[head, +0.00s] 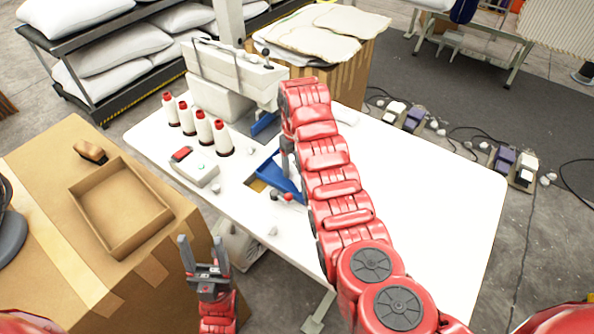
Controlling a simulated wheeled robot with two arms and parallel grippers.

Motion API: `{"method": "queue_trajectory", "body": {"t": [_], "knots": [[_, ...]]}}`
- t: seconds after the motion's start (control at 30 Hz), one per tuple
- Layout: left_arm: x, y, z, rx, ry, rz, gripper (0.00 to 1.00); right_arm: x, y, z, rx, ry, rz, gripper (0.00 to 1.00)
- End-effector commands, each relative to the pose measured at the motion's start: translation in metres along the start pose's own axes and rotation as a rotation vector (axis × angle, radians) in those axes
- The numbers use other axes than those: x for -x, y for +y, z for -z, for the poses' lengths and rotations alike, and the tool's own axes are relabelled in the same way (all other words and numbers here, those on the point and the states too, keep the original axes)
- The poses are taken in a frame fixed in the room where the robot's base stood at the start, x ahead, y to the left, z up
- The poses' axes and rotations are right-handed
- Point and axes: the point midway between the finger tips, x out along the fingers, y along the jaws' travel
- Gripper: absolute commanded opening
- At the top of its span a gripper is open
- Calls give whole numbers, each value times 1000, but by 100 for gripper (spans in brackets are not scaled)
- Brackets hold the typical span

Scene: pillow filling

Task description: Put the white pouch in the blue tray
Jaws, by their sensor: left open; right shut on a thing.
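A blue tray (270,171) lies on the white table, partly covered by my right arm. My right gripper (288,158) hangs down at the tray's upper right side, mostly hidden by its own arm. My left gripper (203,256) is open and empty, fingers pointing up the picture, beside the cardboard box and in front of the table.
The white table (430,190) is clear on the right. Thread cones (203,127), a small device (194,168) and a sewing machine (232,75) stand on its left and back. An open carton (120,205) sits on a large cardboard box (55,190) at left.

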Motion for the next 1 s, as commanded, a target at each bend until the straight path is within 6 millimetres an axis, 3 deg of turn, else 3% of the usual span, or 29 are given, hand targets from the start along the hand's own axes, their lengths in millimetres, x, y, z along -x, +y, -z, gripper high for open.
{"method": "queue_trajectory", "body": {"t": [0.23, 0.6, 0.63, 0.8, 1.0], "knots": [[-14, -1, 2, 0, 0, 0, 60, -30, 0, -1, -1, -3, 2, 8], [-10, 0, 2, 0, 0, 0, 60, -37, 0, 0, -1, 1, 0, 8], [-10, 0, 2, 0, 0, 0, 60, -37, 0, 0, -1, 1, 0, 72], [-11, 0, 2, 0, 0, 0, 60, -36, 0, 0, -1, 1, 0, 100], [-11, 0, 2, 0, 0, 0, 60, -36, 0, 0, 0, 1, 0, 100]]}}
